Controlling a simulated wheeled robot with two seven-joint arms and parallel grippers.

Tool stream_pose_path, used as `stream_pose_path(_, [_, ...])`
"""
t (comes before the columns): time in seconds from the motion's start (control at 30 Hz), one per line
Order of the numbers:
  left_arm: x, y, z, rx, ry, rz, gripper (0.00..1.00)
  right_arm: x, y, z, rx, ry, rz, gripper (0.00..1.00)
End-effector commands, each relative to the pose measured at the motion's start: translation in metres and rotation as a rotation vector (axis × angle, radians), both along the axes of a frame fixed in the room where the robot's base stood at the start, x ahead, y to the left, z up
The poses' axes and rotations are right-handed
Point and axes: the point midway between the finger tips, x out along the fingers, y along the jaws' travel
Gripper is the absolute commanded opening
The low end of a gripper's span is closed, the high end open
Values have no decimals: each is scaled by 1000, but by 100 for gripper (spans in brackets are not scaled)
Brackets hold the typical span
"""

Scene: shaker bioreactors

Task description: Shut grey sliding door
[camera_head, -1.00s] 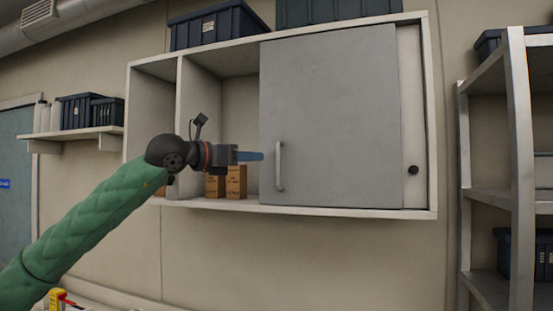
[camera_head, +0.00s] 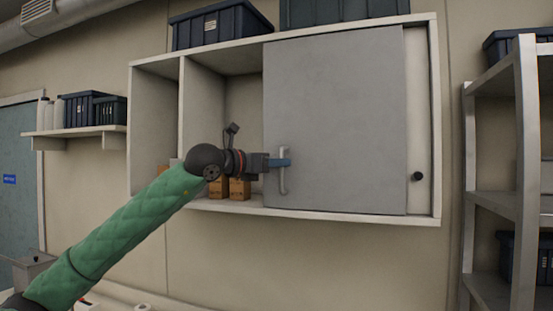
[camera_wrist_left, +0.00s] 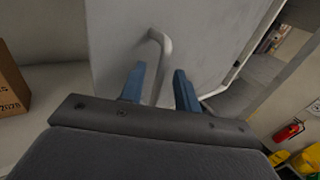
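The grey sliding door (camera_head: 340,120) covers the middle and right of the white wall cabinet (camera_head: 433,120), and the left part of the cabinet is open. Its vertical bar handle (camera_head: 283,183) is near the door's left edge. My left gripper (camera_head: 280,163) is at the handle in the head view. In the left wrist view its blue fingers (camera_wrist_left: 158,88) are apart, with the handle (camera_wrist_left: 160,50) between them, and a gap shows beside the bar. Whether a finger touches the handle I cannot tell. My right gripper is not in view.
Cardboard boxes (camera_head: 239,188) stand on the cabinet floor, just behind my left wrist. Dark bins (camera_head: 222,24) sit on top of the cabinet. A metal rack (camera_head: 527,130) stands at the right, and a wall shelf (camera_head: 75,132) is at the left.

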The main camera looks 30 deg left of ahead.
Motion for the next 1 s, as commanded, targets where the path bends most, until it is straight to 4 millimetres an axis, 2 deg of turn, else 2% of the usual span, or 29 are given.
stream_pose_path(0.37, [3, -1, 0, 0, -1, 1, 32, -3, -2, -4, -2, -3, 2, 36])
stream_pose_path(0.4, [3, -1, 0, 0, -1, 1, 30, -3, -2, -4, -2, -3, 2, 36])
stream_pose_path(0.57, [3, -1, 0, 0, -1, 0, 0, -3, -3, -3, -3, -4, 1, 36])
stream_pose_path(0.83, [3, 0, 0, 0, -1, 1, 0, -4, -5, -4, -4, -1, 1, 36])
stream_pose_path(1.0, [1, 7, -2, -1, -1, 2, 0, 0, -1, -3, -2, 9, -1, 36])
